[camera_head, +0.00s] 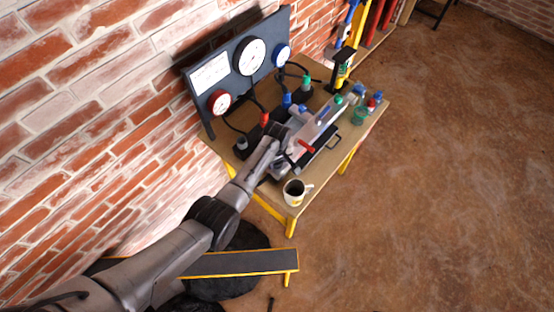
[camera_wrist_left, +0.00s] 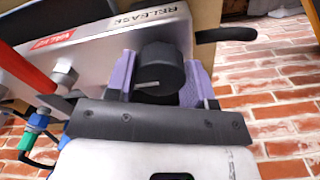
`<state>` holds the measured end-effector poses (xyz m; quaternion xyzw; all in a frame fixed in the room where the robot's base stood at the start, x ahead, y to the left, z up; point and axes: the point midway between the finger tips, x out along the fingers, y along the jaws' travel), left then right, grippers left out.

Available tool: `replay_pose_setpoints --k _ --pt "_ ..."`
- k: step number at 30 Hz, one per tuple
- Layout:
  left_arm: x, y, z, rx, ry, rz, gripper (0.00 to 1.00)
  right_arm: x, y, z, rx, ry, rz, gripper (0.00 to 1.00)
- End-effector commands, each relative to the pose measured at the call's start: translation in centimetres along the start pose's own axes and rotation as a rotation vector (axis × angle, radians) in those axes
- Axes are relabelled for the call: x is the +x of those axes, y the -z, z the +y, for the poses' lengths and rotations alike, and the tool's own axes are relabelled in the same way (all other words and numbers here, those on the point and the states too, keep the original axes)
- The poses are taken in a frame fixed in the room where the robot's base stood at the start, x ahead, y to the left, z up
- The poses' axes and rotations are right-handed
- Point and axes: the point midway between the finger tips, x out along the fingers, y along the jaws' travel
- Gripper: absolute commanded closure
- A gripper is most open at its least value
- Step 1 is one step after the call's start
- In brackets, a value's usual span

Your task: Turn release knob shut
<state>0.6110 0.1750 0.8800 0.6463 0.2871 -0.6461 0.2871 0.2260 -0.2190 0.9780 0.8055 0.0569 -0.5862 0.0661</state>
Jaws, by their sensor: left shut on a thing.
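The release knob (camera_wrist_left: 160,70) is a black round knob with a pale pointer line, on a grey metal panel (camera_wrist_left: 92,48) marked RELEASE. In the left wrist view it sits between the purple fingers of my left gripper (camera_wrist_left: 161,80), which is shut on it. The knob's sides are partly hidden by the fingers. In the head view my left gripper (camera_head: 281,139) reaches the near-left side of the grey pump unit (camera_head: 318,120) on the table, and the arm hides the knob. My right gripper is not in view.
A white mug (camera_head: 294,193) stands at the table's (camera_head: 262,193) near corner. A gauge board (camera_head: 222,84) with several dials stands behind, with hoses in front. A red lever (camera_head: 306,146) sticks out beside my gripper. A low bench (camera_head: 240,263) stands below; open floor lies right.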

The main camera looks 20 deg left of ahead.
Motion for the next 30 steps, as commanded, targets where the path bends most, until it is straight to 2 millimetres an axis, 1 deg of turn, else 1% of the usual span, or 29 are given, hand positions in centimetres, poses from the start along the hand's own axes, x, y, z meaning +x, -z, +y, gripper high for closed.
replay_pose_setpoints --k 5,11,21,30 --pt "-0.1 0.0 0.0 0.013 0.001 -0.001 0.75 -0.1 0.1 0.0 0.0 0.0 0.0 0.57" --pt "-0.2 0.0 0.0 0.094 0.0 -0.001 0.75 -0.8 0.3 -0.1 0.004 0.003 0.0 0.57" --pt "-0.2 0.0 0.0 0.391 0.001 -0.001 0.75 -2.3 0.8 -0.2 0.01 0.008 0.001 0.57" --pt "-0.2 0.0 0.0 0.677 0.001 -0.001 0.75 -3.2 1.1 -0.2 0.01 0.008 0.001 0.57"
